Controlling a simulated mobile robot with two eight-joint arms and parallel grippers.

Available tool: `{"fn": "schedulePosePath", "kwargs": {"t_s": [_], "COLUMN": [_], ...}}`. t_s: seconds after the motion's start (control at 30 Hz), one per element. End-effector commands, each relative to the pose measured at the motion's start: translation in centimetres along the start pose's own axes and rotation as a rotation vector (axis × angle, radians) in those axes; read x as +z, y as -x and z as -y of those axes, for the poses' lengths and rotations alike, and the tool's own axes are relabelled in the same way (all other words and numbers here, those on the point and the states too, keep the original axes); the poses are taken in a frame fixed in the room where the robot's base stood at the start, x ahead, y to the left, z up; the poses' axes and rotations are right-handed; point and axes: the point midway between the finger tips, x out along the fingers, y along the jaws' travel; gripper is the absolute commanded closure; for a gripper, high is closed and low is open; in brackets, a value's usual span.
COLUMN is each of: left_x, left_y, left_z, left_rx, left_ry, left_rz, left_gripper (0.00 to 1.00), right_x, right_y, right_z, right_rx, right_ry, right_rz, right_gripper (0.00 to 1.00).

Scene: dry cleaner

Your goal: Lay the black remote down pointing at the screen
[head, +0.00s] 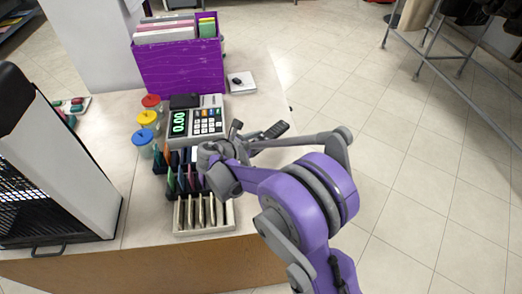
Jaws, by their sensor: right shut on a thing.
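A dark, long object that looks like the black remote (275,129) is at my right gripper (243,137), above the counter's right side. The gripper is shut on it. The remote's far end sticks out to the right and its near end is hidden by the gripper. A lit display reading 0.00 (179,122) is on the grey till, left of the gripper. I cannot tell if it is the task's screen. My left gripper is not in view.
A purple file box (181,66) stands at the back. A white pad (242,80) with a small black item lies beside it. Jars with coloured lids (147,118) and a slotted rack (203,230) crowd the counter (115,100). A large white-and-black device (70,150) stands left.

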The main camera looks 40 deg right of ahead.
Motion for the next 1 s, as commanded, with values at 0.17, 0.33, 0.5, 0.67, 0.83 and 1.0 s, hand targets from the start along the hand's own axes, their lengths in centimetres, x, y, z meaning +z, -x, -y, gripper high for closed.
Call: {"fn": "schedulePosePath", "kwargs": {"t_s": [0.17, 0.33, 0.5, 0.67, 0.83, 1.0], "left_x": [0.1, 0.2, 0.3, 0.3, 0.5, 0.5], "left_y": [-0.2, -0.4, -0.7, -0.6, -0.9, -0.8], "left_z": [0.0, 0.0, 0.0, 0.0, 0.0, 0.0], "left_rx": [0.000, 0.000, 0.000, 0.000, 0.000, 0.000], "left_ry": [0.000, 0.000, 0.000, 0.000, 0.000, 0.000], "left_rz": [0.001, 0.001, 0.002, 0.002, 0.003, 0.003], "left_gripper": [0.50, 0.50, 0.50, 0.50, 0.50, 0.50], "right_x": [-2.1, -3.5, -5.6, -5.7, -5.9, -5.9], "right_y": [-0.8, -1.4, -2.3, -2.3, -2.4, -2.4], "right_z": [-0.1, 0.0, -0.1, 0.0, 0.0, 0.0], "right_rx": [0.002, 0.003, 0.003, 0.003, 0.003, 0.003], "right_ry": [0.001, 0.002, 0.002, 0.002, 0.002, 0.002], "right_rz": [0.000, 0.000, 0.000, 0.000, 0.000, 0.000], "right_gripper": [1.00, 1.00, 1.00, 1.00, 1.00, 0.16]}}
